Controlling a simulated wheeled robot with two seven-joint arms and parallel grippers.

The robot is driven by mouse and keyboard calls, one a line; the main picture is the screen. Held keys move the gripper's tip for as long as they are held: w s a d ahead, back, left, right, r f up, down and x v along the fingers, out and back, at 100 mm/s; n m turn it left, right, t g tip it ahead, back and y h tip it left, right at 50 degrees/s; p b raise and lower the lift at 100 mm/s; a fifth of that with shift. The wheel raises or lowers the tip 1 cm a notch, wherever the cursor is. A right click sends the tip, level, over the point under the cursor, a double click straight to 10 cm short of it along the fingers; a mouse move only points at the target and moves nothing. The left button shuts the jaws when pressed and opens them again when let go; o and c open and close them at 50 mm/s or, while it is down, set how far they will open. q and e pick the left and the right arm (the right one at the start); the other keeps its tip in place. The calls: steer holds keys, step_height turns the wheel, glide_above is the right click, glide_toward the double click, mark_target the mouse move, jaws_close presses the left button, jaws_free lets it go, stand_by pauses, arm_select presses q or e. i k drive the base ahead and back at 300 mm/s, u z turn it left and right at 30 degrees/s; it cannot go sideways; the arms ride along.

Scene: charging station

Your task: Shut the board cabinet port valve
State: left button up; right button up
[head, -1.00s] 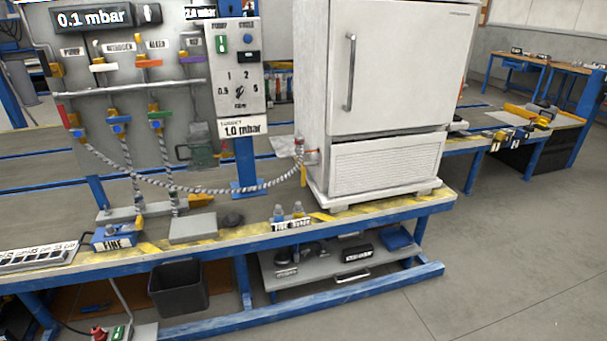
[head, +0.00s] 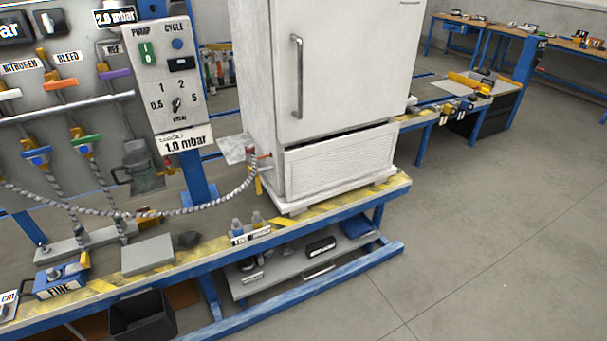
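The white board cabinet (head: 330,70) stands on the blue workbench with its door closed. Its port valve (head: 262,161) is on the cabinet's lower left side, where a braided hose (head: 190,211) ends. A small red part and a yellow handle (head: 258,186) show there; the yellow handle hangs roughly downward. The valve is too small to tell its exact setting. Neither of my grippers is in the head view.
A control panel (head: 165,70) and valve board (head: 60,110) stand left of the cabinet. A black bin (head: 142,315) is below. The floor (head: 480,220) at right is clear.

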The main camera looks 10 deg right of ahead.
mark_target(258, 182)
steer(key=z, duration=0.1)
steer(key=i, duration=0.9)
steer(key=u, duration=0.8)
steer(key=i, duration=0.45)
steer(key=u, duration=0.45)
